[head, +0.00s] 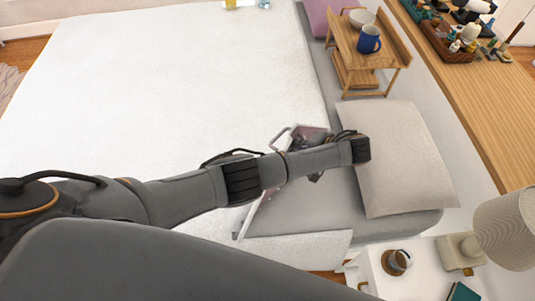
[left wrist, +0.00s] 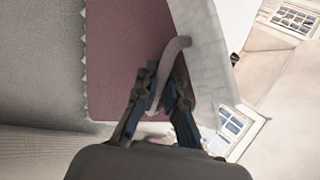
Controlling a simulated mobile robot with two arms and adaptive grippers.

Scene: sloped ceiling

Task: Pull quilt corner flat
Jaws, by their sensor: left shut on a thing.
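The white quilt (head: 180,85) covers most of the bed in the head view. Near the pillow end its edge is turned back, showing a mauve underside (head: 311,133). In the left wrist view the mauve underside (left wrist: 125,60) has a scalloped edge, with white quilt fabric (left wrist: 205,50) beside it and a pale loop (left wrist: 172,58) running between the fingers. My left gripper (left wrist: 161,88) is shut on the quilt corner at that loop. My right gripper is not in view.
A pillow (head: 405,155) lies on the grey sheet (head: 325,205) right of the gripper. A wooden bed tray (head: 368,62) with a blue mug (head: 369,39) and a bowl stands farther back. A white nightstand (head: 405,283) holds a cup and a lamp (head: 508,230).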

